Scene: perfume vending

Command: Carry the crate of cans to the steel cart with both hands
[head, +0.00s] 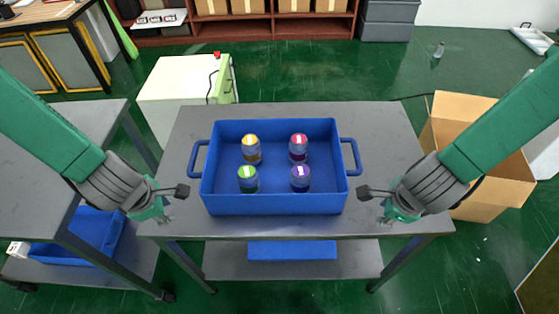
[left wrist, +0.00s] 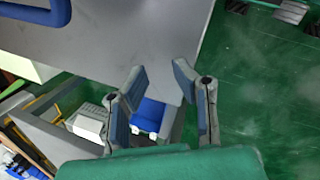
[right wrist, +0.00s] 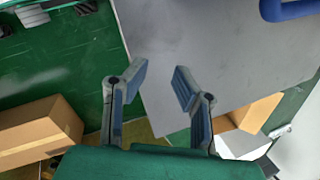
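The blue crate (head: 272,205) sits upright on a grey table (head: 385,140). Several cans stand in it, with yellow (head: 251,149), red (head: 298,148), green (head: 248,179) and purple (head: 300,178) tops. Its handles are at the left (head: 197,158) and right (head: 352,157). My left gripper (head: 172,204) is open and empty, apart from the left handle, nearer the table's front edge. My right gripper (head: 374,204) is open and empty, apart from the right handle. Both look open in the left wrist view (left wrist: 160,80) and right wrist view (right wrist: 160,78). A grey wheeled cart (head: 95,115) stands at left.
Another blue crate (head: 105,235) lies on the cart's lower shelf. A white cabinet (head: 175,90) stands behind the table. An open cardboard box (head: 470,115) is on the floor at right. Green floor (head: 300,85) lies clear behind the table.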

